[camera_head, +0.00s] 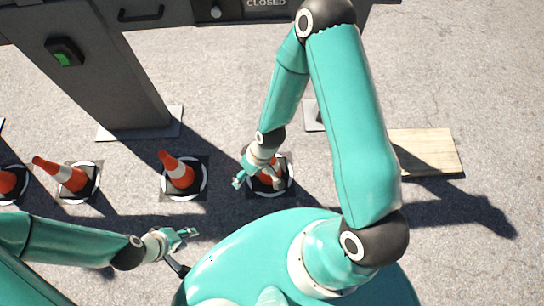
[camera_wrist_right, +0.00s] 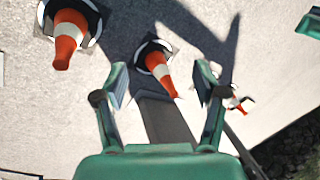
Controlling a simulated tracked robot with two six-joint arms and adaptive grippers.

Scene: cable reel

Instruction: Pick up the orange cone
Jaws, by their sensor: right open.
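Several orange cones with white bands stand on dark square bases in a row. The rightmost cone (camera_head: 268,177) is partly hidden by my right gripper (camera_head: 256,182), which is over it. In the right wrist view my right gripper (camera_wrist_right: 161,84) is open, with a cone (camera_wrist_right: 156,64) showing between and beyond its fingers. I cannot tell whether they touch it. Another cone (camera_head: 177,170) stands just left of my right gripper, and one more (camera_head: 66,176) is farther left. My left gripper (camera_head: 183,236) is low in the head view, away from the cones; its opening is unclear.
A grey post (camera_head: 100,80) with a green-lit box (camera_head: 65,53) stands behind the cones. A dark panel reading "CLOSED" (camera_head: 266,4) is at the top. A wooden board (camera_head: 430,152) lies at the right. The paved ground at the far right is mostly free.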

